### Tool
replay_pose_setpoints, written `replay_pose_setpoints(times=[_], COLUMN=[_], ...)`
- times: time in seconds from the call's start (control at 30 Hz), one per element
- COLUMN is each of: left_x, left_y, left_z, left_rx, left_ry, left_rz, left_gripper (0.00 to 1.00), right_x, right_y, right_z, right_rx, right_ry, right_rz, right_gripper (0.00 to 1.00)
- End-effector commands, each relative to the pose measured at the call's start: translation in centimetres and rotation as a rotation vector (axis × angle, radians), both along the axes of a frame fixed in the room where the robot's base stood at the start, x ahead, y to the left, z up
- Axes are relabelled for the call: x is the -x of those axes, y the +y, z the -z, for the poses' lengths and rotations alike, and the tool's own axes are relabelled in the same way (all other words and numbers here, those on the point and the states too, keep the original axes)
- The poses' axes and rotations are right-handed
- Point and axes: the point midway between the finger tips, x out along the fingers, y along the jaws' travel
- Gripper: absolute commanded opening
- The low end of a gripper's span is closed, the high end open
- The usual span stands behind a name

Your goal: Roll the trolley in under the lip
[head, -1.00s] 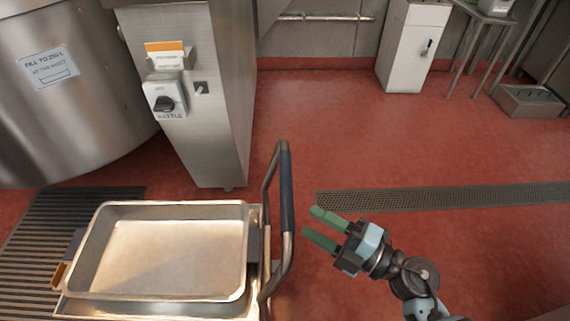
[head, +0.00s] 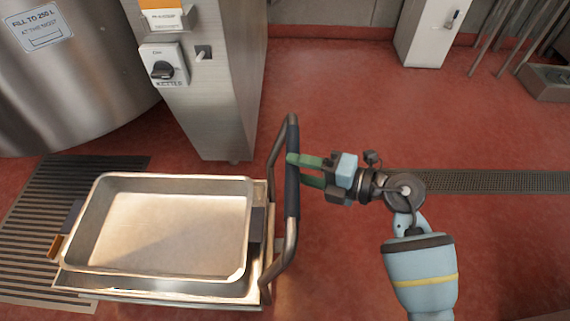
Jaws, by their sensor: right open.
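The trolley (head: 258,288) stands at the lower left in the head view, with a shallow empty steel tray (head: 165,230) on top. Its upright push handle (head: 292,200) with a dark grip is on its right side. My right gripper (head: 300,171) comes from the right and is open, its green fingers reaching to the dark grip. I cannot tell whether they touch it. The steel kettle (head: 70,85) is at the upper left; its lip is out of view. My left gripper is not in view.
A steel control pillar (head: 215,90) with a knob stands just behind the trolley. A floor grate (head: 50,215) lies at the left, and a drain strip (head: 490,182) runs along the right. A white cabinet (head: 425,35) is at the back.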

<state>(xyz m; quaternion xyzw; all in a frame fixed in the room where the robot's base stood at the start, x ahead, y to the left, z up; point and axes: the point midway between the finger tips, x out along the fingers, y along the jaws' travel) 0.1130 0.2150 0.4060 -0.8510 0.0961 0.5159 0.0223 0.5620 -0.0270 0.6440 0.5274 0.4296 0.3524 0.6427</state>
Motion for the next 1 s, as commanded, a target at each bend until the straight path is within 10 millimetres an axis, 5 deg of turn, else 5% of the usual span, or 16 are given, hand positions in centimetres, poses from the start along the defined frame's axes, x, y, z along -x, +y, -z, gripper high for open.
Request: replay_pose_setpoints(times=[0.3,0.67,1.0], left_x=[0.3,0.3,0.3], left_y=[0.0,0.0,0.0], left_z=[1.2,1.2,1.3], left_rx=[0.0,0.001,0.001], left_ry=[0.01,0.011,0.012], left_rz=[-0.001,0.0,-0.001], left_gripper=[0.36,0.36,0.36], right_x=[-1.4,-1.5,-1.5], right_y=[3.3,3.7,3.6], right_z=[0.8,0.7,0.8], right_rx=[0.0,0.0,0.0], right_ry=[0.001,0.0,0.001], right_rz=[0.0,0.0,0.0], right_gripper=[0.49,0.47,0.03])
